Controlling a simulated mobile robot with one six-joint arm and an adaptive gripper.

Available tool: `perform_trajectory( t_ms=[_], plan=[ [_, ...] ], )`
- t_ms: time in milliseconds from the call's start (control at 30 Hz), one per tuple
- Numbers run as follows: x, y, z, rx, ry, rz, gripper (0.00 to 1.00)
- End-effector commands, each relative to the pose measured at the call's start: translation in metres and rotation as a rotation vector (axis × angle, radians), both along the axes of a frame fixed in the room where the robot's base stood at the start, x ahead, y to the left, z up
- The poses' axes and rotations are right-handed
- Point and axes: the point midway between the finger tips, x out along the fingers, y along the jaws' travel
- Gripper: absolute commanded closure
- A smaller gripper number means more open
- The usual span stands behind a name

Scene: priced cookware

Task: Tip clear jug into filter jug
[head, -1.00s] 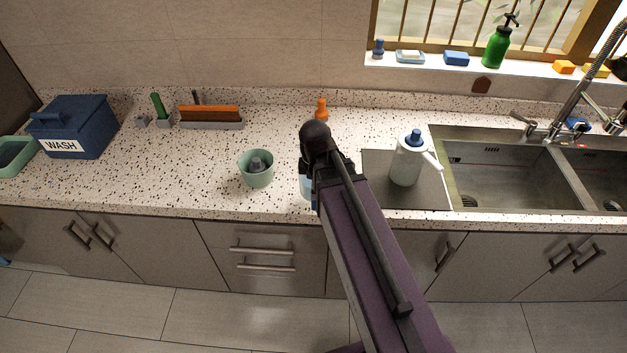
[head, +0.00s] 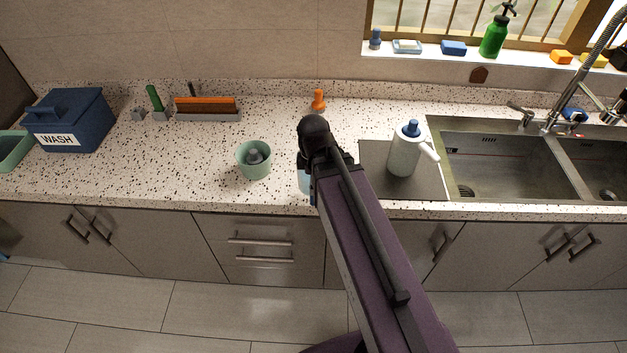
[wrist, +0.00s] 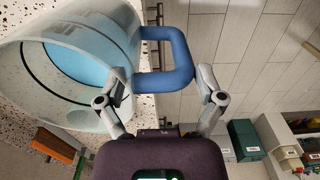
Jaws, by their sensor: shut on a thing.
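The clear jug (wrist: 100,50) is see-through, with a blue handle (wrist: 178,75) and blue showing inside. In the wrist view its wide round rim is at the left. My gripper (wrist: 163,77) is shut on the handle, one finger at each side. In the head view my arm hides most of the jug; a pale blue sliver (head: 304,181) shows beside it, near the counter's front edge. How far it tilts I cannot tell.
A green pot (head: 254,160) with a grey thing inside stands left of my arm. An orange item (head: 318,100) stands behind. The sink (head: 500,165) lies right of the grey mat (head: 428,188). A blue WASH box (head: 68,118) is far left. The counter between box and pot is clear.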

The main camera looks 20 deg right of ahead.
Motion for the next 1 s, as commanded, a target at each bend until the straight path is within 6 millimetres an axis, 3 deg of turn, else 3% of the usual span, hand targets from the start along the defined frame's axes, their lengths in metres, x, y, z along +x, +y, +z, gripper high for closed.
perform_trajectory(
  t_ms=[300, 733, 1000],
  plan=[
    [0.0, 0.0, -0.001, 0.0, -0.001, 0.0, 0.74],
    [0.0, 0.0, -0.026, 0.0, -0.001, 0.0, 0.74],
    [0.0, 0.0, -0.029, 0.0, -0.001, 0.0, 0.74]
  ],
)
